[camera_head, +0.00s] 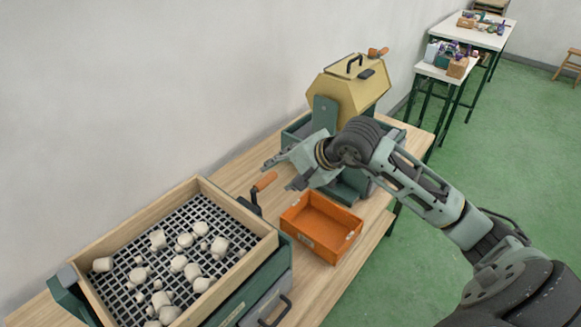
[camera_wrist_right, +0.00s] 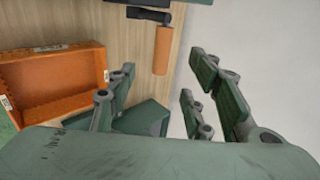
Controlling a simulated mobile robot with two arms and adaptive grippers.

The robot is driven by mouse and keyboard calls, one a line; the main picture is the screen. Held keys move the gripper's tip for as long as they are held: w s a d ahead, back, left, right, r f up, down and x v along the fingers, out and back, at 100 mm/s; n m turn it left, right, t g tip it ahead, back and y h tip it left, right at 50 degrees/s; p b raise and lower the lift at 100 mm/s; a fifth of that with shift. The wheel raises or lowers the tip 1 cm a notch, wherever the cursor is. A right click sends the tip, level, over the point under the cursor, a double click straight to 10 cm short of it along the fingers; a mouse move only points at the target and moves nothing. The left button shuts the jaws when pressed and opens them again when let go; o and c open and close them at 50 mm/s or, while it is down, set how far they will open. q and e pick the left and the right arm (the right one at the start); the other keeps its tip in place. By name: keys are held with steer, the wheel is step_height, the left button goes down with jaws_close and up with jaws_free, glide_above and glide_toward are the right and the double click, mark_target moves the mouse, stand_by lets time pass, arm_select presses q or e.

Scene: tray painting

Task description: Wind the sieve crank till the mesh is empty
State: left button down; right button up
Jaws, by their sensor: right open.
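The sieve (camera_head: 188,190) is a wooden frame with a dark mesh, set on a green box at the lower left of the head view. Several pale lumps (camera_head: 193,272) of different sizes lie on the mesh. The crank (camera_head: 256,192) is on the sieve's right side, with an orange-brown handle pointing up and right. The handle also shows in the right wrist view (camera_wrist_right: 162,50), hanging from a dark arm. My right gripper (camera_head: 279,174) is open and empty, above and beyond the handle and apart from it. My left gripper is not in view.
An orange bin (camera_head: 320,228) stands on the wooden bench (camera_head: 228,180) right of the crank; it also shows in the wrist view (camera_wrist_right: 50,82). A yellow drum (camera_head: 340,95) with its own crank stands behind my right gripper. A white wall runs along the left.

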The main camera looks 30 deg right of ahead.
mark_target(271, 178)
steer(key=x, duration=0.3)
steer(key=shift+w+a+f, duration=0.1)
steer(key=b+x, duration=0.3)
steer(key=shift+f, duration=0.2)
steer(key=shift+w+f+b, duration=0.2)
steer(key=shift+w+b, duration=0.1)
steer(key=shift+b, duration=0.15)
steer(key=shift+w+a+f, duration=0.15)
steer(key=shift+w+f, duration=0.05)
steer(key=shift+w, duration=0.05)
steer(key=shift+r, duration=0.1)
steer(key=c, duration=0.5)
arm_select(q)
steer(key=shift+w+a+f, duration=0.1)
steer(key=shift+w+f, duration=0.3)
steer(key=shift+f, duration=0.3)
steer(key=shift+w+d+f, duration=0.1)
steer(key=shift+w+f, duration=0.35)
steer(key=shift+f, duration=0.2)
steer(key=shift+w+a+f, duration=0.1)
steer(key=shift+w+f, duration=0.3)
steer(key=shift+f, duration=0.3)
arm_select(e)
jaws_close()
